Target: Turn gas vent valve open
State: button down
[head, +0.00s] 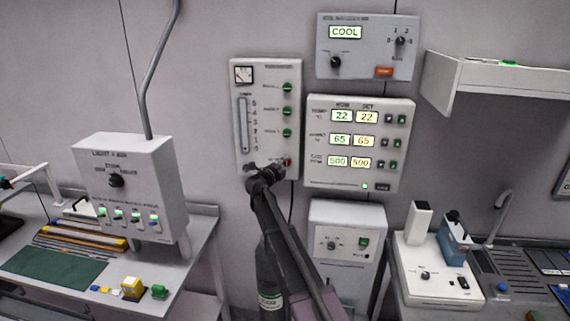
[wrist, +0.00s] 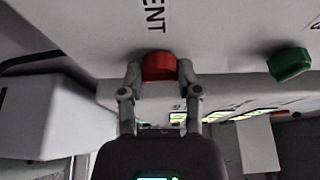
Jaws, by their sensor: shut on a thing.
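The gas panel (head: 247,158) is a white wall box with a gauge, a vertical flow tube and several green knobs. In the wrist view a red vent valve knob (wrist: 159,66) sits on the panel, beside printed letters ending in "ENT". My gripper (wrist: 160,72) is shut on this red knob, one finger on each side. In the head view my gripper (head: 280,165) is at the panel's lower edge, and only a bit of red shows there. A green knob (wrist: 289,63) is to the right in the wrist view, apart from my fingers.
A climate panel (head: 313,174) with lit readouts is close on the right, with a COOL control box (head: 370,66) above it. A grey cabinet (head: 345,216) and a dark gas cylinder (head: 268,278) stand below. A light box (head: 130,185) is at left.

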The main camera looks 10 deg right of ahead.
jog(key=shift+w+a, duration=0.1)
jog(key=shift+c, duration=1.5)
grip_release()
jog(key=v, duration=1.2)
jog(key=shift+r, duration=0.1)
